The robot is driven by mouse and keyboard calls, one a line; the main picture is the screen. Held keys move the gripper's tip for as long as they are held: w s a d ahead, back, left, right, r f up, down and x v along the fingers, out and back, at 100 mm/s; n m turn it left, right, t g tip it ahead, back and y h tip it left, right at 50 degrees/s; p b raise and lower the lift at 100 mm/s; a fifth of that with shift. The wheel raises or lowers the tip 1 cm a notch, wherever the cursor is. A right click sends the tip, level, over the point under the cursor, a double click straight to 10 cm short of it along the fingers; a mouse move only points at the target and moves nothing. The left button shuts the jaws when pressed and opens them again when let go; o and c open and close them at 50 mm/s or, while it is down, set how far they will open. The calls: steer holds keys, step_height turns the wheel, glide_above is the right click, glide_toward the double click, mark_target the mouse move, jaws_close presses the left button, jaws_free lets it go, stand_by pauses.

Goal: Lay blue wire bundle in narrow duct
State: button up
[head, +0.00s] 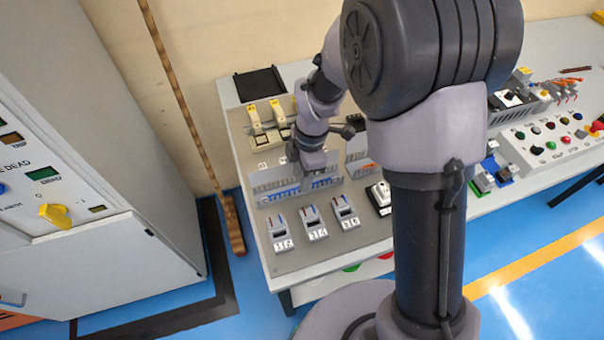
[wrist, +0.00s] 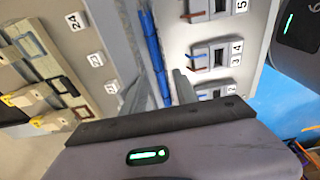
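The blue wire bundle (wrist: 152,45) runs lengthwise along the narrow grey slotted duct in the wrist view. In the head view, the bundle (head: 322,184) shows as blue along the duct (head: 262,190) on the bench panel. My gripper (wrist: 160,76) is over the duct, pointing down at it. Its two grey fingers stand apart, one on each side of the bundle's line, and it looks open. In the head view my gripper (head: 313,172) is above the duct's middle and hides part of it. Whether the bundle rests fully on the duct floor cannot be told.
Small switch modules (head: 313,223) with numbered labels stand in front of the duct. Yellow-topped terminal blocks (head: 254,122) stand behind it. A second grey duct piece (head: 358,163) lies to the right. A grey cabinet (head: 100,150) stands left of the bench.

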step_height(320, 180, up, 17)
steer(key=d+p, duration=0.2)
steer(key=p, duration=0.5)
steer(key=shift+w+r, duration=0.15)
steer(key=shift+w, duration=0.15)
steer(key=s+d+r+m+t+b, duration=0.1)
steer(key=s+d+r+m+t, duration=0.2)
steer(key=s+m, duration=0.6)
steer(key=s+d+r+m+t+b, duration=0.2)
steer(key=s+r+m, duration=0.4)
steer(key=m, duration=1)
steer(key=s+d+t, duration=0.1)
steer(key=s, duration=0.2)
steer(key=shift+m+y, duration=0.3)
steer(key=shift+r, duration=0.1)
